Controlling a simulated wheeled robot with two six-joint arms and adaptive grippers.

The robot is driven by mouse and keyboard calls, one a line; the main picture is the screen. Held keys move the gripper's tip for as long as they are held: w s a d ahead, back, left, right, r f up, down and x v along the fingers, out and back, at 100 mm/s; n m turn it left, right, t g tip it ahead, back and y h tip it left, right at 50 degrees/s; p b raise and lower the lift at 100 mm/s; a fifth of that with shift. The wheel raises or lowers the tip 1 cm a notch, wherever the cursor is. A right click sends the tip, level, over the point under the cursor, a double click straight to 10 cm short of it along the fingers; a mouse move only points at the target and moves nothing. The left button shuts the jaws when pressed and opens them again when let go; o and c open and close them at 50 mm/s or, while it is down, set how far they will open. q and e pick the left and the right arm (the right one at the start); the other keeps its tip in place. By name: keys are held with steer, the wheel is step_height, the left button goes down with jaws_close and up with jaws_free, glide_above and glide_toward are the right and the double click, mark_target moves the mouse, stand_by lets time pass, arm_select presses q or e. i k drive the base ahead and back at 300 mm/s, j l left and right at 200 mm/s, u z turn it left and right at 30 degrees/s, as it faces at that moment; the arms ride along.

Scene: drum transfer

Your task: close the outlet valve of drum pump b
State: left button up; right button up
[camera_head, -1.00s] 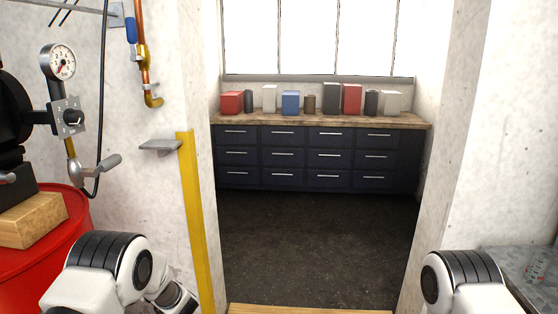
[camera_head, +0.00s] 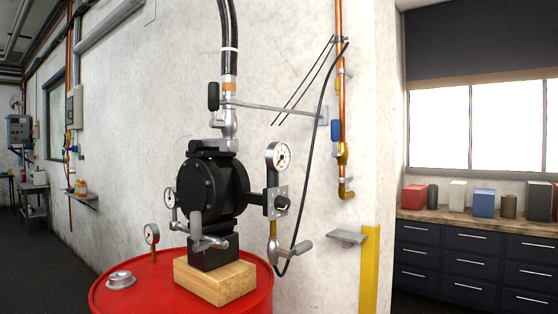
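A black drum pump (camera_head: 212,187) stands on a wooden block (camera_head: 215,280) on top of a red drum (camera_head: 140,296). A black upright handle (camera_head: 213,96) sits beside the metal fitting (camera_head: 229,124) above the pump, where a black hose (camera_head: 228,35) goes up. A lever valve with a grey handle (camera_head: 196,226) is at the pump's lower front. Another grey lever (camera_head: 303,247) hangs below the gauge (camera_head: 279,157) on the right. I see no label reading pump b. Neither of my grippers is in view.
A copper pipe with a blue-handled valve (camera_head: 336,131) runs down the wall. A small grey shelf (camera_head: 348,236) juts out beside a yellow strip (camera_head: 369,270). Dark drawers (camera_head: 468,263) under a worktop stand at the right. Open floor (camera_head: 45,262) lies at the left.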

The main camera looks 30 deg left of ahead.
mark_target(214, 91)
steer(key=u, duration=1.3)
steer(key=j, duration=0.2)
steer(key=i+z, duration=0.05)
